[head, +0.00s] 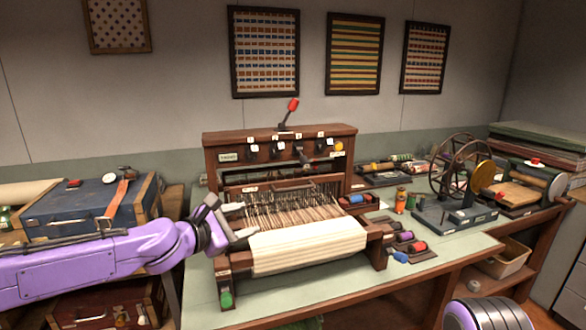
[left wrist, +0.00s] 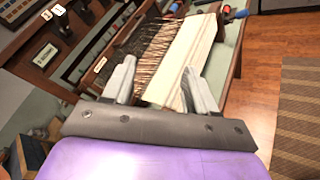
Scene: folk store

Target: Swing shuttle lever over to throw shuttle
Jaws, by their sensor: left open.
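The loom (head: 222,148) is a dark wooden frame standing on the table, with warp threads and a roll of cream cloth (head: 305,246) at its front. The shuttle lever (head: 288,115), with a red knob, stands on the loom's top beam and leans slightly right. My left gripper (head: 244,221) is open and empty at the loom's left front, well below and left of the lever. In the left wrist view its two fingers (left wrist: 157,88) are spread apart, with threads and cloth beyond them. The lever does not show there. My right gripper is not in view.
A blue case (head: 75,207) stands left, behind my left arm. A spinning-wheel device (head: 455,215) and spools (head: 405,240) occupy the table's right side. Framed textiles (head: 265,50) hang on the wall. The space above the loom's top beam is clear.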

